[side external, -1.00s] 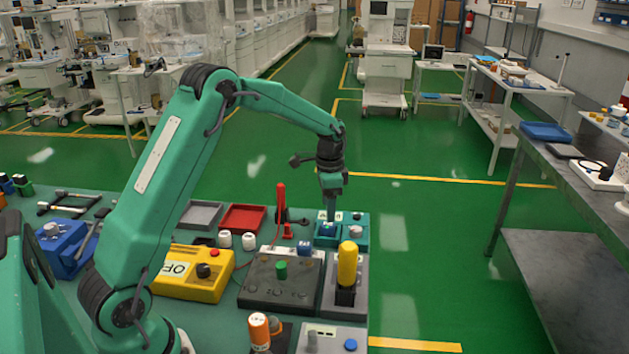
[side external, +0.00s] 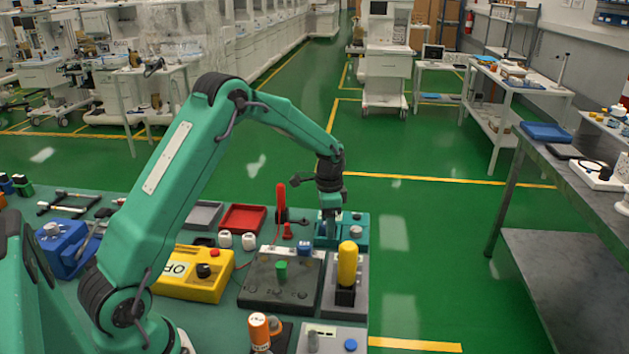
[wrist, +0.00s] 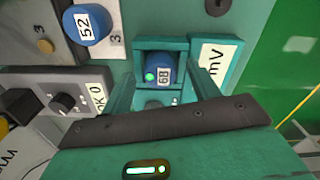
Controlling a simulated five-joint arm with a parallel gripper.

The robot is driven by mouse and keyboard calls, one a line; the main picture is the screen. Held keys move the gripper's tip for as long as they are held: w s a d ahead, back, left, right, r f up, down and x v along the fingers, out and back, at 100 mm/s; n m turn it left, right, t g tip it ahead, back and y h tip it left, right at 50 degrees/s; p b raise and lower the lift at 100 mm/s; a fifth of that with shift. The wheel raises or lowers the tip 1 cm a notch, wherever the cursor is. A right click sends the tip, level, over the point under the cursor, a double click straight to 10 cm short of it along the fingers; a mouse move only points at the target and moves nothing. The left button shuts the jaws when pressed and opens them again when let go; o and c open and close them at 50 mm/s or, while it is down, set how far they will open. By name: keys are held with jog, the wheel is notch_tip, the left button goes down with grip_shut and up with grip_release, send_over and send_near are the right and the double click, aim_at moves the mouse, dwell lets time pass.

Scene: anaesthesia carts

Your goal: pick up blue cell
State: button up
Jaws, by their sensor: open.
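A blue cell (wrist: 153,73) with a number label and a lit green dot sits in a slot of a teal holder (wrist: 172,44) in the wrist view. In the side view the holder (side external: 357,236) stands at the bench's right edge, and the cell is hidden behind my gripper (side external: 328,232). In the wrist view my gripper (wrist: 163,86) is open, its teal fingers on either side of the cell's slot. I cannot tell whether they touch the cell. A second blue piece (wrist: 88,22), marked 52, stands apart at upper left.
A dark panel with a green knob (side external: 281,270) stands in front of the holder. Beside it are a yellow-capped post (side external: 347,262), a yellow box (side external: 185,279) and a red lever (side external: 281,200). Open green floor lies to the right of the bench.

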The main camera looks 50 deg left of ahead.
jog(key=c, duration=1.2)
jog(key=shift+r, duration=0.15)
jog(key=shift+r, duration=0.55)
jog(key=r, duration=0.3)
jog(key=shift+d+r, duration=0.15)
jog(key=shift+d, duration=0.1)
jog(key=s+d+r, duration=0.1)
jog(key=d+r, duration=0.1)
jog(key=d, duration=0.1)
jog(key=s+d+r, duration=0.1)
jog(key=d+r, duration=0.1)
jog(key=d, duration=0.2)
jog(key=s+d+r, duration=0.1)
jog(key=d+r, duration=0.1)
jog(key=d, duration=0.1)
jog(key=shift+s+d+r, duration=0.2)
jog(key=shift+s+d, duration=0.05)
jog(key=shift+d, duration=0.05)
